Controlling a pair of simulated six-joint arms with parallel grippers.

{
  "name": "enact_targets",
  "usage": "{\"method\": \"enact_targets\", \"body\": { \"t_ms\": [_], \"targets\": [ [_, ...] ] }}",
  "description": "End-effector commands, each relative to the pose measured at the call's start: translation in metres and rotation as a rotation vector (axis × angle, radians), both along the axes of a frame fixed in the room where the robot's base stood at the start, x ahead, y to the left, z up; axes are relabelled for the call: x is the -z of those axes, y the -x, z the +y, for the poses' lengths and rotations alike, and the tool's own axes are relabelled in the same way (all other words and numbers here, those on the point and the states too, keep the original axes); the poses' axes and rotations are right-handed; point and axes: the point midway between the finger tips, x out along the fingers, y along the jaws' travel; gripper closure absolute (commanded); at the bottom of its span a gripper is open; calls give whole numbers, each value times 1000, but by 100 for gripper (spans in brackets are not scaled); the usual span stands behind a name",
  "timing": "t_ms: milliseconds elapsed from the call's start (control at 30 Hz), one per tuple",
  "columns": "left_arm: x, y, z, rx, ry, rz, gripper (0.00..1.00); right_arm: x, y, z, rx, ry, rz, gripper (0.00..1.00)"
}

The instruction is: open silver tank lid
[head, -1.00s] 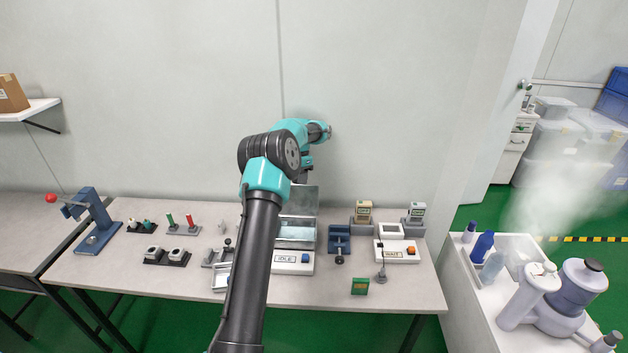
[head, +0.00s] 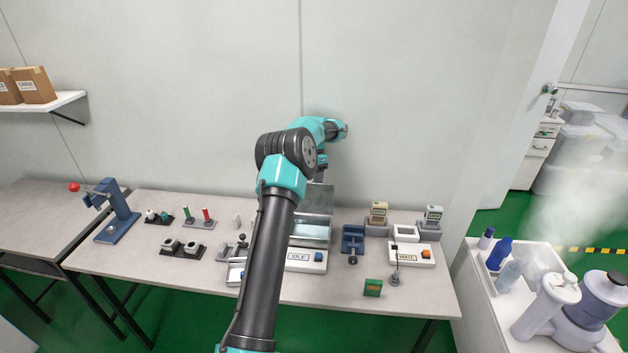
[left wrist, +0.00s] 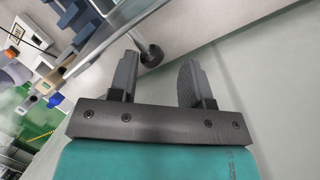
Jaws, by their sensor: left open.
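The silver tank (head: 310,231) stands on a white base marked IDLE in the head view, partly hidden by my left arm. Its lid (head: 318,200) stands raised and upright behind the tank opening. My left gripper is just above the raised lid in the head view, where its fingertips are hard to make out. In the left wrist view my left gripper (left wrist: 158,70) is open, with its two fingers apart and nothing held. A dark round knob (left wrist: 151,55) shows near the fingertips, between them in the picture; I cannot tell whether they touch it. My right gripper is out of view.
A blue fixture (head: 353,241) and a white WAIT device (head: 405,254) stand right of the tank. Black holders (head: 184,249) and a blue lever press (head: 117,216) are to the left. A wall is close behind.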

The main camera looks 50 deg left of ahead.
Motion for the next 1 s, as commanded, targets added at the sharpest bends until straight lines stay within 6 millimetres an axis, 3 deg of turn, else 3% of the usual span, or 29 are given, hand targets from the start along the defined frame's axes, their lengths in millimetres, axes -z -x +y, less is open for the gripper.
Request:
{"method": "enact_targets", "body": {
  "t_ms": [33,67,267,533,1000],
  "targets": [
    [25,6,-7,0,31,38,50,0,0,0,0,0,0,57],
    [24,6,-7,0,30,37,50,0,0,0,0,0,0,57],
    [5,5,-5,1,23,26,50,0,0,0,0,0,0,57],
    [-34,2,-1,-1,2,0,50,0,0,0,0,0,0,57],
    [-40,26,-29,1,-1,-1,50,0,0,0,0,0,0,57]
  ]
}}
